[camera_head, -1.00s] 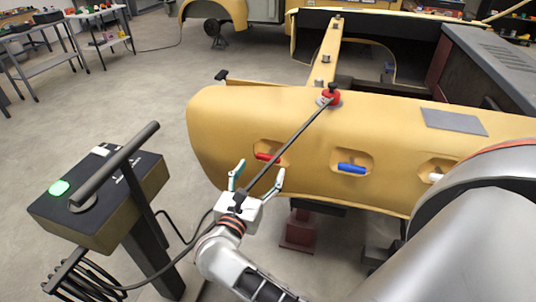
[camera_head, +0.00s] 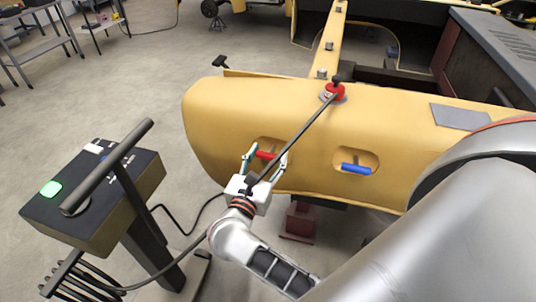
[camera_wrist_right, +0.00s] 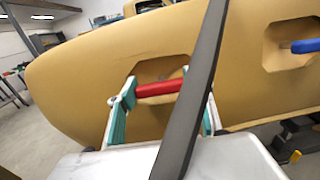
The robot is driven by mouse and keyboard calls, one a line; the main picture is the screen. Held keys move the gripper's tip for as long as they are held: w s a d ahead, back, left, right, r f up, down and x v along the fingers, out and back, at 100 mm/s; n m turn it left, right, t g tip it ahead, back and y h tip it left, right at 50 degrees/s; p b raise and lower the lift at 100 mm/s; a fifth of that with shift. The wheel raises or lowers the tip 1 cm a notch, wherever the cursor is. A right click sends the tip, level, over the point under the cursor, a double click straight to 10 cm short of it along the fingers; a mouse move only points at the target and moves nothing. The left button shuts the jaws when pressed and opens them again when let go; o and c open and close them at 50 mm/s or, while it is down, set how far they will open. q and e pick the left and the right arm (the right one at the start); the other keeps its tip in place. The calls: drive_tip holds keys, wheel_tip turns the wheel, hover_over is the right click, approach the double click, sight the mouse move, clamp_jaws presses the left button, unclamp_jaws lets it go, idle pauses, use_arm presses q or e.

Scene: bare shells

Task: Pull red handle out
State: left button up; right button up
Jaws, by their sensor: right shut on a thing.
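The red handle (camera_head: 265,155) sits at a recess in the side of the yellow shell (camera_head: 215,120). My right gripper (camera_head: 268,153) is shut on it, with one finger at each end of the bar. In the right wrist view the red handle (camera_wrist_right: 160,88) lies between the teal-lined fingers (camera_wrist_right: 158,92), at the mouth of the recess. A dark bar (camera_wrist_right: 190,100) crosses in front and hides part of the right finger. My left gripper is not in view.
A blue handle (camera_head: 356,168) sits in another recess to the right. A red knob-like fitting (camera_head: 335,92) is on top of the shell, at the upper end of the dark rod. A control stand (camera_head: 95,200) with a green light is at left. Open floor lies behind it.

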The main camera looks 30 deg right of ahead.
drive_tip(key=c, duration=0.5)
drive_tip(key=shift+v, duration=0.85)
drive_tip(key=shift+s+a+r+b, duration=0.15)
drive_tip(key=shift+s+a+b, duration=0.05)
drive_tip(key=shift+a+b, duration=0.1)
drive_tip(key=o, duration=1.6)
drive_tip(key=shift+r, duration=0.1)
